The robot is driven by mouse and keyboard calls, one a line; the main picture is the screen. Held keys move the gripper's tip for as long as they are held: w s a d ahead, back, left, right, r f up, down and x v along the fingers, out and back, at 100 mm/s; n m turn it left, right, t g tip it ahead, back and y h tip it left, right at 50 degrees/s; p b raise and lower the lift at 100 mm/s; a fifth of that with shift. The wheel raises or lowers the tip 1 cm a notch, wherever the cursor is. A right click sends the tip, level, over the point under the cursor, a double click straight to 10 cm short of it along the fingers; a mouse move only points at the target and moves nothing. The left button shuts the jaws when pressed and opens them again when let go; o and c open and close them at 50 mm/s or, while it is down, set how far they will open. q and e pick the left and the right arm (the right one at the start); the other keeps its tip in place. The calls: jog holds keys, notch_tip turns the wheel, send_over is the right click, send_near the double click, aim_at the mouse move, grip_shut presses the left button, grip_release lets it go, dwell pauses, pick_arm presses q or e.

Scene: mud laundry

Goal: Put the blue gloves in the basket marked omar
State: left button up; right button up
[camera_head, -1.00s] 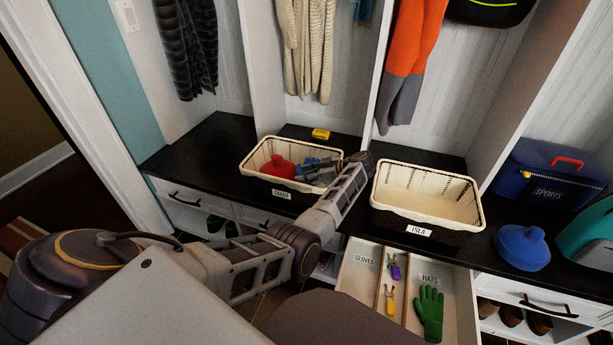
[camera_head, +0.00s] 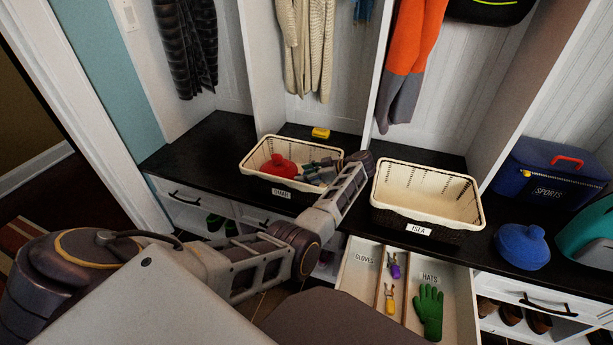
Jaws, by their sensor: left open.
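The basket marked OMAR (camera_head: 252,168) is a cream-lined dark basket on the black bench, left of centre. Inside it lies a red knit hat (camera_head: 279,166). My left gripper (camera_head: 311,170) is open, with its fingers inside the right part of this basket, beside the red hat. A small patch of blue, from the blue gloves (camera_head: 328,177), shows low in the basket by the fingers. Most of the gloves is hidden by the gripper and basket rim. My right gripper is not in view.
The empty basket marked ISLA (camera_head: 428,190) stands just right of my left wrist. Below, an open drawer (camera_head: 356,282) holds green gloves (camera_head: 429,311) and small clips. A blue hat (camera_head: 508,248) and a blue SPORTS bag (camera_head: 548,175) are at the right.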

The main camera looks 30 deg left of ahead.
pick_arm(q)
jog(key=shift+r, duration=0.5)
jog(key=p+v, duration=0.1)
jog(key=v, duration=1.1)
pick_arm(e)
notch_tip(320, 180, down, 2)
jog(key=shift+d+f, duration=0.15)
pick_arm(q)
jog(key=shift+f, duration=0.1)
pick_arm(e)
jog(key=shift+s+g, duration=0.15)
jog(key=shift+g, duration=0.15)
